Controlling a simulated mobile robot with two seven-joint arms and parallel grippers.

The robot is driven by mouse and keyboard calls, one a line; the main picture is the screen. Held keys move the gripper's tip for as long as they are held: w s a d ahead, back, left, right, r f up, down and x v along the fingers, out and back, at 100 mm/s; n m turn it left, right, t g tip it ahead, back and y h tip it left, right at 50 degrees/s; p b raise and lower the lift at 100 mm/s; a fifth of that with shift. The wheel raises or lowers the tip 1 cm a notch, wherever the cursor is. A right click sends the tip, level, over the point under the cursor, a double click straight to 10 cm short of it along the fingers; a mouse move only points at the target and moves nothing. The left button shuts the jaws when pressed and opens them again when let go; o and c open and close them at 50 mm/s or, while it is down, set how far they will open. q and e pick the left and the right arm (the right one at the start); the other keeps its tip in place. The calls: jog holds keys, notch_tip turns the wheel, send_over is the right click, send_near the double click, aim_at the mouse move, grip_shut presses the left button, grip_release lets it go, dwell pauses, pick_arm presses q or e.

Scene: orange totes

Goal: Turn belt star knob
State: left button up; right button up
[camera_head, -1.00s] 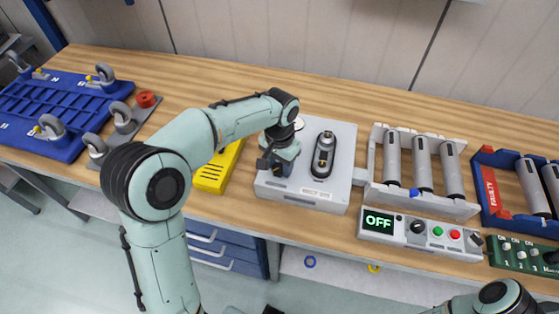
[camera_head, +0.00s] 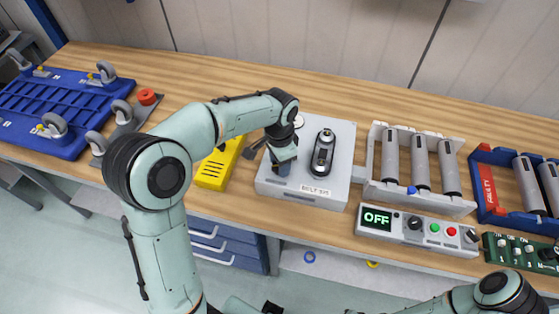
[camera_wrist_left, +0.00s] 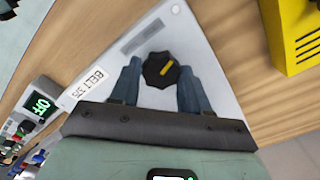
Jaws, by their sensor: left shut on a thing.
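The star knob (camera_wrist_left: 160,70) is black with a yellow pointer bar and sits on the top face of a light grey box (camera_head: 335,140) labelled with "BELT" lettering. In the left wrist view the knob lies between my two blue-grey fingers, and the bar points up and to the right. My left gripper (camera_head: 283,167) is over the left part of the box and is shut on the knob. In the head view the gripper hides the knob. Of my right arm (camera_head: 500,290) only a part shows at the bottom right.
A dark oval fitting (camera_head: 323,153) stands on the box just right of my gripper. A yellow block (camera_head: 215,168) lies to its left. A control panel (camera_head: 415,228) reading OFF and a roller rack (camera_head: 425,203) stand to the right. The wood behind the box is clear.

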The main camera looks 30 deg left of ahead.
pick_arm(q)
jog(key=o, duration=1.1)
jog(key=shift+c, duration=0.2)
jog(key=shift+r, duration=0.1)
notch_tip(320, 180, up, 13)
jog(key=p, duration=0.2)
jog(key=shift+r, duration=0.15)
pick_arm(e)
jog(key=w+r, duration=0.2)
jog(key=shift+w+r, duration=0.1)
jog(key=shift+r, duration=0.25)
